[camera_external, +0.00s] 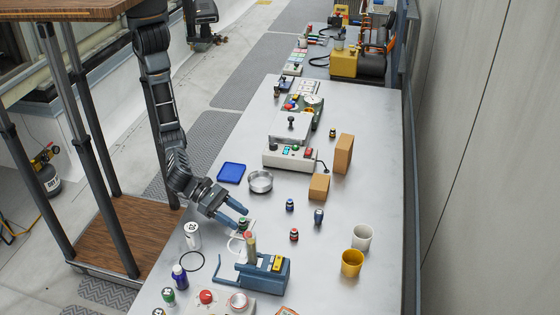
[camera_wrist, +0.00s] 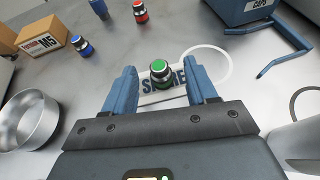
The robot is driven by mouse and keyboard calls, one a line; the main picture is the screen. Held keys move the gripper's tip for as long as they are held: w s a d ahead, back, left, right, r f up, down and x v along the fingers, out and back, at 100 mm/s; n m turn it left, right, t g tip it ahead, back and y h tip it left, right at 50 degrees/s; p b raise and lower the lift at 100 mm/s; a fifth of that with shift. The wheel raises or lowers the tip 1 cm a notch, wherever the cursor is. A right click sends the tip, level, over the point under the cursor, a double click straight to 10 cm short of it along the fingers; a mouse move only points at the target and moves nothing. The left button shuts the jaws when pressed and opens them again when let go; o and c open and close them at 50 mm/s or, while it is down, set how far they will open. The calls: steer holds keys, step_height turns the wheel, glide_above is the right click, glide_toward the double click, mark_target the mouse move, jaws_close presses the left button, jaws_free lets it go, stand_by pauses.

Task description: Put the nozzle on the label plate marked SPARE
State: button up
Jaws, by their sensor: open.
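A small black piece with a green top (camera_wrist: 159,69), likely the nozzle, stands upright on the white label plate (camera_wrist: 150,99) in the wrist view. The plate's dark letters, partly covered by the piece, appear to read SPARE. In the external view the green-topped piece (camera_external: 243,223) is just below my fingers. My gripper (camera_external: 244,216) is open, its blue fingers on either side of the piece. In the wrist view my gripper (camera_wrist: 161,75) shows gaps between the piece and both fingers. How high the fingertips are above the plate is hard to tell.
A white ring (camera_wrist: 222,68) lies beside the plate. A blue holder (camera_external: 262,275) stands close by, and a metal bowl (camera_external: 260,182) lies behind. Similar blue-topped (camera_external: 290,204) and red-topped (camera_external: 294,235) pieces stand to the right, near brown boxes (camera_external: 319,187).

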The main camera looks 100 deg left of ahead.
steer(key=v, duration=0.9)
steer(key=shift+r, duration=0.1)
